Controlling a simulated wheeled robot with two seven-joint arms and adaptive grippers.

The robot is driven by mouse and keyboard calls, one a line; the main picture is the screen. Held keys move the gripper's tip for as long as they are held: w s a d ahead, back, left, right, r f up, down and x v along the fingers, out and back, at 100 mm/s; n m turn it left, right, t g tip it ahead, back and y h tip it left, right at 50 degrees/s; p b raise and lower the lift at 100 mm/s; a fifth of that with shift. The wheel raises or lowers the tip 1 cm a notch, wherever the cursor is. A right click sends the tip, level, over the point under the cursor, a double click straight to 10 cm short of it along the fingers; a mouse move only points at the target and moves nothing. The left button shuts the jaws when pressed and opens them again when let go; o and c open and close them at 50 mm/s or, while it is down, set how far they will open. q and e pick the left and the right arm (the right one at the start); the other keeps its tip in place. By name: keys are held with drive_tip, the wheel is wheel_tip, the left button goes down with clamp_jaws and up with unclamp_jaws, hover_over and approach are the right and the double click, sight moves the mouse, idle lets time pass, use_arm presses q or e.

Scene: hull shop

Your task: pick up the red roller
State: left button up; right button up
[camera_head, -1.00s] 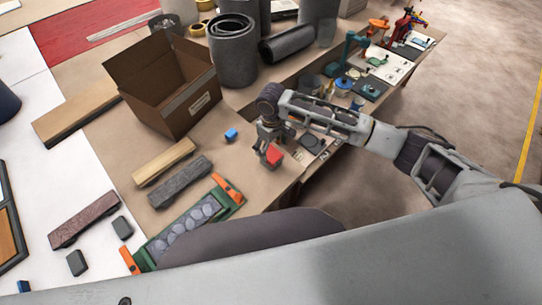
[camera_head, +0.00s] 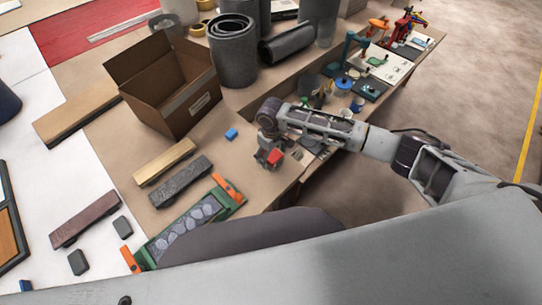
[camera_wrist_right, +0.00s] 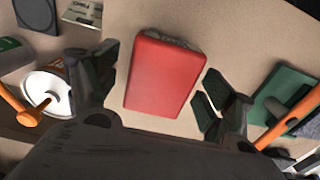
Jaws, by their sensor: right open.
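The red roller (camera_head: 274,156) shows as a small red block below my right gripper in the head view. In the right wrist view the red roller (camera_wrist_right: 163,74) is a red rounded box with a grey strip along its far edge, on the tan bench top. My right gripper (camera_head: 268,154) points down at it, and its dark fingers (camera_wrist_right: 160,88) stand open, one on each side. A small gap shows between the roller and each finger. My left gripper is in neither view.
An open cardboard box (camera_head: 168,85) stands to the left of the arm. A small blue block (camera_head: 231,134) lies nearby. A green tray with orange ends (camera_head: 159,242) is at the front. In the wrist view, a white-topped can (camera_wrist_right: 46,92) stands left of the fingers.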

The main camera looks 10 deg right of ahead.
sight(271, 153)
drive_tip(key=c, duration=1.5)
drive_tip(key=shift+r, duration=0.25)
wheel_tip(271, 153, up, 8)
drive_tip(key=shift+w+f, duration=0.1)
drive_tip(key=shift+f, duration=0.05)
drive_tip(key=shift+r, duration=1)
